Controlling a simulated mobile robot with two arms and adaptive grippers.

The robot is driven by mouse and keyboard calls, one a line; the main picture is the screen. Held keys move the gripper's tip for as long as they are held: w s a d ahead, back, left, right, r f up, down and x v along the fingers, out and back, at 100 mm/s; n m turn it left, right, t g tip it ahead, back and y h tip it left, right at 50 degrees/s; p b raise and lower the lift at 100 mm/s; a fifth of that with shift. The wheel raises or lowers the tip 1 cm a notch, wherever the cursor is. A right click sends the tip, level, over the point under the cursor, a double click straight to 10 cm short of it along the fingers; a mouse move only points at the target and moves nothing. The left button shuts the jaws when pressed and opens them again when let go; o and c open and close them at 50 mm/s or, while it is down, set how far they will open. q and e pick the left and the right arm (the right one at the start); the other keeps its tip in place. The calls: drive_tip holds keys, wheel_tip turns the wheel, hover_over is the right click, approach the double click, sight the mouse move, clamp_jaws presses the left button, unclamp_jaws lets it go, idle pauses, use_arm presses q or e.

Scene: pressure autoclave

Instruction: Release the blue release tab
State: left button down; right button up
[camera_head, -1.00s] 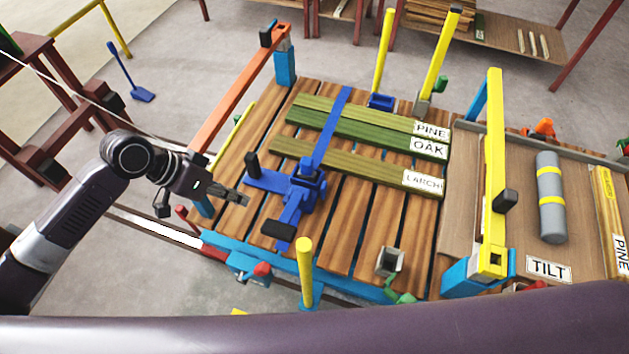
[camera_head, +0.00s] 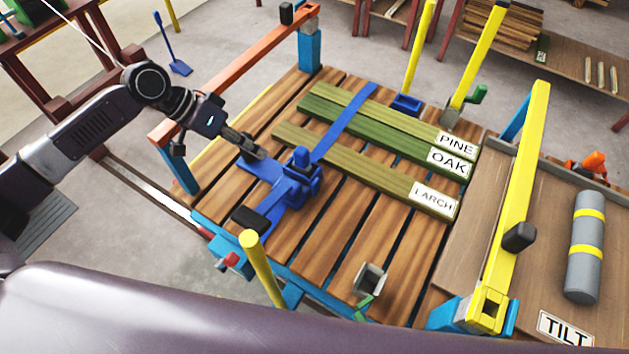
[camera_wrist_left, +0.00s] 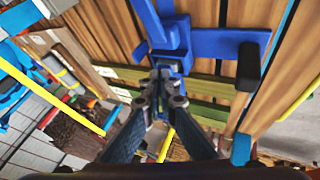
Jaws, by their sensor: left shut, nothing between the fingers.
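A blue buckle (camera_head: 303,172) sits on the slatted deck at the near end of a blue strap (camera_head: 345,122). It has a flat blue arm to the left and another blue arm towards me with a black grip (camera_head: 251,219). I cannot tell surely which part is the release tab. My left gripper (camera_head: 258,153) is shut and empty, over the flat arm, left of the buckle. In the left wrist view the fingertips (camera_wrist_left: 163,76) overlap the buckle (camera_wrist_left: 170,35); contact cannot be told. A black-ended blue arm (camera_wrist_left: 225,42) extends right there. My right gripper is not in view.
The strap crosses boards labelled PINE, OAK and LARCH (camera_head: 365,168). Yellow posts (camera_head: 262,268) and an orange rail (camera_head: 230,75) stand around the deck. A grey cylinder (camera_head: 585,245) lies on the panel at right. Bare slats (camera_head: 330,245) lie right of the buckle.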

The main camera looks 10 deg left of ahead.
use_arm(q)
approach(299, 182)
drive_tip(key=d+f, duration=0.1)
drive_tip(key=w+f, duration=0.1)
drive_tip(key=w+d+f, duration=0.1)
drive_tip(key=shift+w+d+f+p, duration=0.25)
drive_tip(key=shift+d+f+p, duration=0.05)
drive_tip(key=shift+f+p, duration=0.1)
drive_tip(key=d, duration=0.1)
drive_tip(key=s+d+p, duration=0.1)
drive_tip(key=d, duration=0.1)
drive_tip(key=shift+f, duration=0.2)
drive_tip(key=shift+s+d+f, duration=0.15)
drive_tip(key=shift+s+d, duration=0.05)
drive_tip(key=shift+d, duration=0.3)
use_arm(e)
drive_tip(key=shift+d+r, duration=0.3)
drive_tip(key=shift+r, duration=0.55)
use_arm(q)
drive_tip(key=shift+p, duration=0.3)
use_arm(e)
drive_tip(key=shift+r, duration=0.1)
